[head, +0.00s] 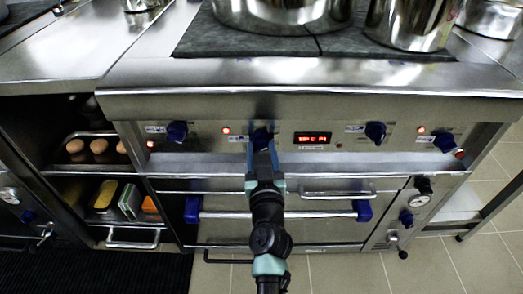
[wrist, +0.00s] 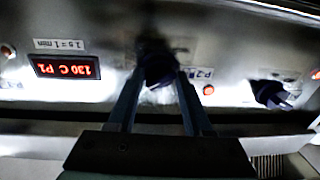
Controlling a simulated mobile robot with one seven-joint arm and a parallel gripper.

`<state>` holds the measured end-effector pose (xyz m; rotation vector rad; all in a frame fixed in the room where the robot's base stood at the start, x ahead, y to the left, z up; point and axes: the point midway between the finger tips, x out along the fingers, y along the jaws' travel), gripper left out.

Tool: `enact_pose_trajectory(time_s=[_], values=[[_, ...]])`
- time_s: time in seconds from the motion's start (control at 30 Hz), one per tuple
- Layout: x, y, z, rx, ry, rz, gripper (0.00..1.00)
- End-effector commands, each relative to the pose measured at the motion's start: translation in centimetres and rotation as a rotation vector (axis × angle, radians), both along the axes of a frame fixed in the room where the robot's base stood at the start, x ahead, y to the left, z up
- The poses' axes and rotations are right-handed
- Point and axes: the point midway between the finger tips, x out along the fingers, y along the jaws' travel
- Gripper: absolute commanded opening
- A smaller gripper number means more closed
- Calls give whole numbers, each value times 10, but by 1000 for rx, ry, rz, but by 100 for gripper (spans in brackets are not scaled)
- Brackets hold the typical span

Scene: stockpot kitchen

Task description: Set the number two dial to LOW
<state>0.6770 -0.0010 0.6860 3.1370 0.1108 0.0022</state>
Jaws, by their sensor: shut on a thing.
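The number two dial (head: 262,134) is a dark blue knob on the steel stove panel, second from the left in the head view. In the wrist view, which is upside down, the dial (wrist: 157,66) is at the centre, with a "P 2" label (wrist: 199,74) beside it. My gripper (head: 262,146) reaches straight to the panel. Its two fingers (wrist: 157,80) are shut on the dial, one on each side. The dial's pointer and markings are too dark and covered to read its setting.
Other blue knobs sit at left (head: 177,131), right (head: 376,132) and far right (head: 445,142). A red-lit display (head: 313,138) is just right of the dial. Large pots (head: 284,14) stand on the cooktop above. An oven handle (head: 338,194) runs below.

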Motion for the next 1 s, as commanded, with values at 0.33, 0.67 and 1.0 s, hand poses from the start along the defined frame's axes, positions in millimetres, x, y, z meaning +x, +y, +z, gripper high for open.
enact_pose_trajectory(time_s=[0.33,0.67,1.0], values=[[0,-1,-3,189,0,-1,0],[0,-1,-3,496,0,-1,0],[0,-2,-3,768,0,-2,0]])
